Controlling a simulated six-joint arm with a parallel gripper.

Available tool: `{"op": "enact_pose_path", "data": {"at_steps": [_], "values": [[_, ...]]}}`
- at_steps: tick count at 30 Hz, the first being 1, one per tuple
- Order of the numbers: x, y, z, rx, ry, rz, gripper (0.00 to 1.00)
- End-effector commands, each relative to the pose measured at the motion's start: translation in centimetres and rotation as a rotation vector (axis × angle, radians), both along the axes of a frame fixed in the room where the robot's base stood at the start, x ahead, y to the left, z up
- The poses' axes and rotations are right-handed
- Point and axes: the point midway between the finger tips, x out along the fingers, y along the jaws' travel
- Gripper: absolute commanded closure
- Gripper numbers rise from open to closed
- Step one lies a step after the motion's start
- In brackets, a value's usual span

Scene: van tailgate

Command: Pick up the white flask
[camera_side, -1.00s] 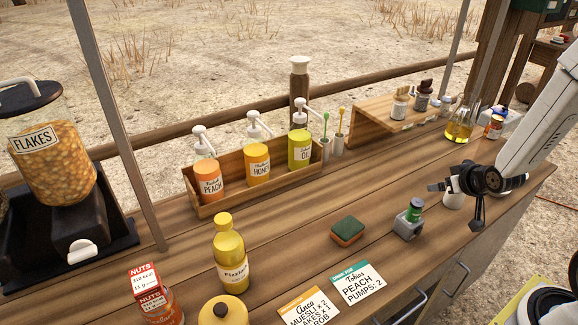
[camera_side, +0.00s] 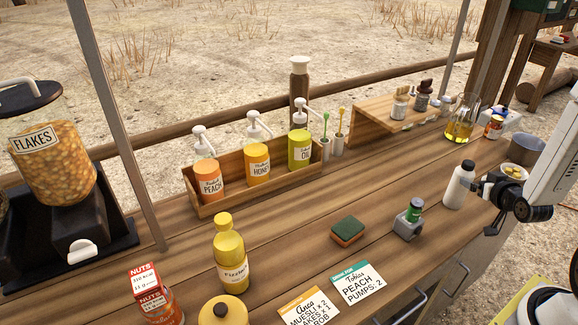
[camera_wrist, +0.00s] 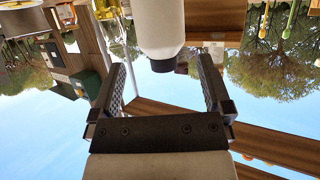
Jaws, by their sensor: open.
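The white flask (camera_side: 458,187) stands upright on the wooden counter near its right end, with a dark cap on top. My gripper (camera_side: 482,189) is just to the right of the flask in the side view, with its jaws level with the flask's side. In the wrist view, the flask (camera_wrist: 158,22) appears upside down at the top, its dark cap pointing down the picture. My gripper (camera_wrist: 162,82) is open there, one finger on each side of the flask's line. Whether the flask is between the fingertips or just beyond them is hard to tell.
A bowl of yellow pieces (camera_side: 513,172) and a grey pot (camera_side: 526,149) stand close behind my gripper. A grey block with a green-topped item (camera_side: 409,221) stands left of the flask, and a sponge (camera_side: 347,231) farther left. An oil flask (camera_side: 463,120) stands behind.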

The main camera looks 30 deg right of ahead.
Motion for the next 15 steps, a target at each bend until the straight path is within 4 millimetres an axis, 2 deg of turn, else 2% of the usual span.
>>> {"op": "enact_pose_path", "data": {"at_steps": [6,15], "values": [[1.4,-0.7,-0.7,0.001,0.000,0.002,0.00],[1.7,-0.9,-0.9,0.001,0.001,0.001,0.00]]}}
